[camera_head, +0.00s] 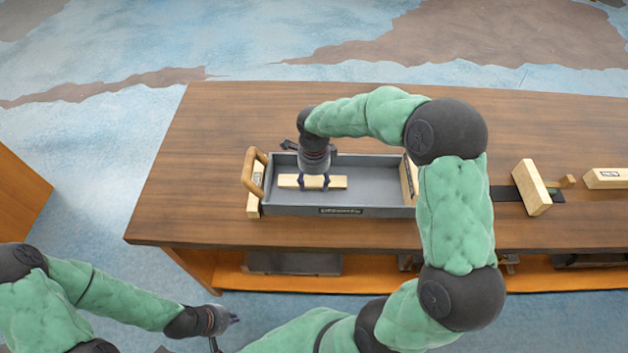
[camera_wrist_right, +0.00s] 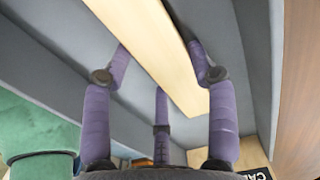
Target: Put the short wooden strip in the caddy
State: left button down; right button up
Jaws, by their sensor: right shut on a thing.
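The caddy (camera_head: 375,209) is a grey tray with pale wooden ends and a rounded wooden handle at its left, standing on the brown table. The short wooden strip (camera_head: 292,181) is pale and lies lengthwise inside the caddy, low near its floor; I cannot tell if it touches the floor. My right gripper (camera_head: 314,182) reaches down into the caddy and is shut on the strip. In the right wrist view the strip (camera_wrist_right: 150,45) runs between the purple fingers (camera_wrist_right: 160,68). My left gripper (camera_head: 232,319) hangs in front of the table, apart from everything; its fingers are too small to read.
A wooden block (camera_head: 531,188) stands on a dark plate right of the caddy, and another pale block (camera_head: 606,178) lies at the far right. The table (camera_head: 200,140) is clear at the left and back. A lower shelf (camera_head: 375,273) holds dark items.

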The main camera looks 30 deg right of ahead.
aim_at(314, 183)
jog(key=shift+f, duration=0.15)
jog(key=o, duration=1.2)
jog(key=shift+r, duration=0.3)
notch_tip(314, 183, up, 12)
jog(key=p, duration=0.3)
jog(key=shift+p, duration=0.4)
jog(key=shift+f, duration=0.1)
